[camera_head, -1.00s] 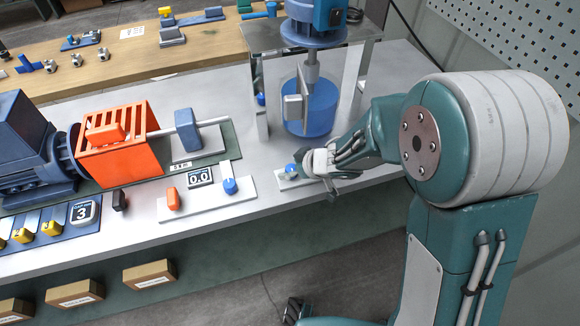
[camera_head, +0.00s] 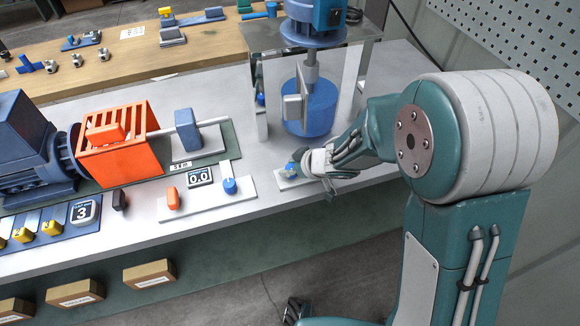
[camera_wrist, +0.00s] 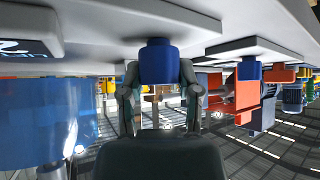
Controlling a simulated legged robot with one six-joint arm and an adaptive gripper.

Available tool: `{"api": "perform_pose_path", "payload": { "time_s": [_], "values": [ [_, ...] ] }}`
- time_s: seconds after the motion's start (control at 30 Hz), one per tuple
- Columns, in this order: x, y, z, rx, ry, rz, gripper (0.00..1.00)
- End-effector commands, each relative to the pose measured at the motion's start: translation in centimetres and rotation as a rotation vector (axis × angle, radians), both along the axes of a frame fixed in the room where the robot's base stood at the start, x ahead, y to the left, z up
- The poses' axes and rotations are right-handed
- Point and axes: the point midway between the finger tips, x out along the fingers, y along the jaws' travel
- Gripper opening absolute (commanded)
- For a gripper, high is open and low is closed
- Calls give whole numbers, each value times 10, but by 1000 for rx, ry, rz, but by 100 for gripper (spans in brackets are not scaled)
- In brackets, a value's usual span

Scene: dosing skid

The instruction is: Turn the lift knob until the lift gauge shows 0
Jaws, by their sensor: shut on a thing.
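A blue knob (camera_head: 291,168) stands on a small pale plate (camera_head: 285,184) at the front of the bench, below a blue pump. My gripper (camera_head: 304,168) is at this knob, coming from the right. In the wrist view, which looks upside down, the blue knob (camera_wrist: 158,62) sits between my two gripper fingers (camera_wrist: 160,82), which are shut on it. A dark display (camera_wrist: 25,45) is cut off at that view's left edge; what seems a 2 shows on it, but I cannot read it fully. My gripper hides part of the plate in the head view.
Left of my gripper, a white panel (camera_head: 205,208) carries another blue knob (camera_head: 230,186), an orange handle (camera_head: 172,198) and a display (camera_head: 199,177) reading 0.0. Another display (camera_head: 83,212) reads 3. The blue pump (camera_head: 310,107) stands close behind my gripper.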

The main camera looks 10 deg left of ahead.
Motion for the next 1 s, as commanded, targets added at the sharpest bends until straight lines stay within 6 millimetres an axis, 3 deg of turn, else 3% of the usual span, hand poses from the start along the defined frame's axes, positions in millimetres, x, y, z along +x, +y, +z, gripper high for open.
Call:
{"api": "perform_pose_path", "payload": {
  "time_s": [0.57,1.0],
  "values": [
    [0,-1,-1,-1,2,54,0],
    [1,-1,-2,-2,1,375,0]
  ]
}}
